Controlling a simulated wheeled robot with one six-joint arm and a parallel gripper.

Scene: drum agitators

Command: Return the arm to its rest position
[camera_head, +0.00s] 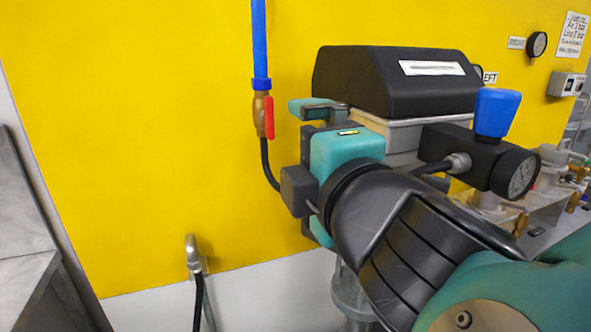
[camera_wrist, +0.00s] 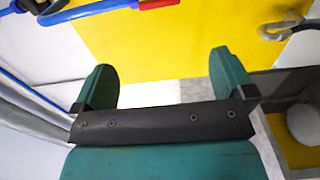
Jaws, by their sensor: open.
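My gripper (camera_wrist: 165,85) is in the wrist view, with its two green fingers spread wide apart and nothing between them. The yellow wall panel and pale floor show past the fingertips. In the head view my teal and black arm reaches in from the lower right. Its wrist end is in front of the black-topped agitator drive (camera_head: 395,82). I cannot tell from this view whether the arm touches the drive. The fingers are mostly hidden in the head view.
A blue pipe (camera_head: 260,40) with a red-handled valve (camera_head: 269,117) runs down the yellow wall (camera_head: 140,130), left of my wrist. A blue-knobbed regulator (camera_head: 497,112) with a gauge (camera_head: 515,173) is close behind my arm. A metal hose elbow (camera_head: 193,250) is low on the wall.

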